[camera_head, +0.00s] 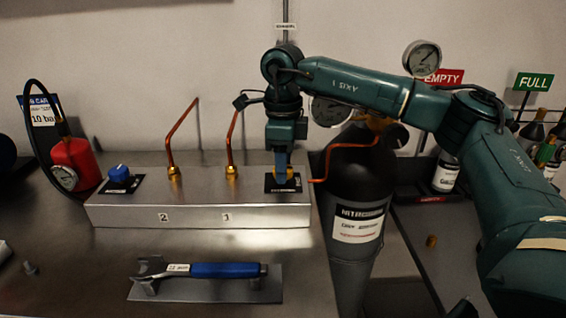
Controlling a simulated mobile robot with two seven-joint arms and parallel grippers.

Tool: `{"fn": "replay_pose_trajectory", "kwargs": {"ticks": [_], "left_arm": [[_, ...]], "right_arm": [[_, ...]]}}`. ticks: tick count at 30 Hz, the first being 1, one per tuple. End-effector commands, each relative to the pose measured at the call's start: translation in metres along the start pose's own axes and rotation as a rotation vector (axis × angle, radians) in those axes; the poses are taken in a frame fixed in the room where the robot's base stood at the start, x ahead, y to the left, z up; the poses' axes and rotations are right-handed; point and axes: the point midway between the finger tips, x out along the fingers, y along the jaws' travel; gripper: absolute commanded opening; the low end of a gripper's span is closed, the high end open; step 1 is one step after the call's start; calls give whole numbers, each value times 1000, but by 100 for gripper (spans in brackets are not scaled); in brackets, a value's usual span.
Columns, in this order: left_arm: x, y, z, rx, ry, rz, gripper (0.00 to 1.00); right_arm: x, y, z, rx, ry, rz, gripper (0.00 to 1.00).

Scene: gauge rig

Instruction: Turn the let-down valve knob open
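My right gripper (282,178) points straight down over the right end of a long metal manifold box (200,211). Its fingers are at a black label plate (270,188) there, with a small yellow-orange part showing beside them. The fingers hide most of what is on that plate, and I cannot tell whether they are closed on a knob. A blue knob (120,173) stands on another black plate at the box's left end, clear of the gripper. Which knob is the let-down valve cannot be read. My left gripper is not in view.
A dark gas cylinder (357,185) with gauges (331,110) stands right of the box. Copper pipes (232,145) rise from the box. A red gauged bottle (75,165) with a black hose stands left. A blue-handled wrench (215,270) lies in front on a holder.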

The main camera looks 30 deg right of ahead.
Motion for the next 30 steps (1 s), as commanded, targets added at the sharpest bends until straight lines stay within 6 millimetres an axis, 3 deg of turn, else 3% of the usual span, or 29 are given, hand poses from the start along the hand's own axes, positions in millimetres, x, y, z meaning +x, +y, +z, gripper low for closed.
{"fn": "replay_pose_trajectory", "kwargs": {"ticks": [9,20,30], "left_arm": [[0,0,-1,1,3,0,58],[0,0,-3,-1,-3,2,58],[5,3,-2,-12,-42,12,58]], "right_arm": [[0,0,0,0,0,0,14],[-1,0,0,-58,0,1,13],[-1,0,0,-309,0,3,13]]}}
